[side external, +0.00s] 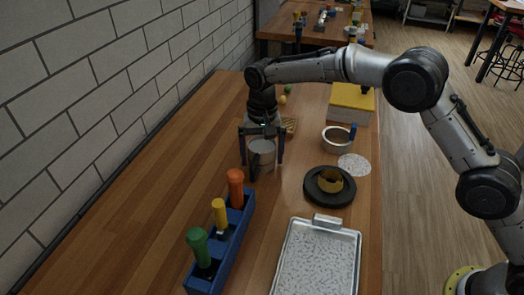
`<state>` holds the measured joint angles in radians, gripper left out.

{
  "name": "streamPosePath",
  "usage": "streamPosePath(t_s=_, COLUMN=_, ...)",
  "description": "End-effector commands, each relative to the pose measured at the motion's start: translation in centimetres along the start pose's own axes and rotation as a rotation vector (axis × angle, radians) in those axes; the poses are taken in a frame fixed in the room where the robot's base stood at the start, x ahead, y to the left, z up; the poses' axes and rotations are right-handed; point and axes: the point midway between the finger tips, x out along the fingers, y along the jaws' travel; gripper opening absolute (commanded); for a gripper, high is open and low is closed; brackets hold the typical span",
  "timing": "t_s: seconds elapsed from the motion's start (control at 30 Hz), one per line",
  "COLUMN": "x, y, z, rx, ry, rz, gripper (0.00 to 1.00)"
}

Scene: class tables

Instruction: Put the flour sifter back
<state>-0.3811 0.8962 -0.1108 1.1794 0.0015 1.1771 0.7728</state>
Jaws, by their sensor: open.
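My gripper (262,158) points down over the wooden table, its two fingers spread open. A grey metal cup-shaped thing (262,150), which looks like the flour sifter, stands between the fingers. One finger is on its left and one on its right; I cannot tell whether they touch it. Its far side is partly hidden by my gripper. A round pan with a blue upright part (338,140) stands to the right, and a pale speckled disc (354,165) lies flat in front of it.
A blue rack (236,250) holds orange, yellow and green-handled tools in front. A metal tray (318,255) lies at the front right. A black round plate (311,191) holds a yellowish ring. A yellow-topped box (350,103) stands behind the pan. A brick wall borders the left.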

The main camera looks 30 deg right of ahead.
Motion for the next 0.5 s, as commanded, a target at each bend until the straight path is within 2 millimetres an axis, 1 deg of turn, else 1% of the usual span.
streamPosePath(t_s=0.07, x=-0.4, y=0.0, z=0.0, rx=0.000, ry=0.001, rz=-0.001, gripper=1.00)
streamPosePath(t_s=0.17, x=-1.4, y=-0.1, z=-0.1, rx=0.000, ry=0.003, rz=-0.003, gripper=1.00)
streamPosePath(t_s=0.27, x=-3.2, y=-0.1, z=-0.1, rx=0.000, ry=0.004, rz=-0.004, gripper=1.00)
streamPosePath(t_s=0.5, x=-8.2, y=-0.1, z=-0.1, rx=0.000, ry=0.004, rz=-0.003, gripper=1.00)
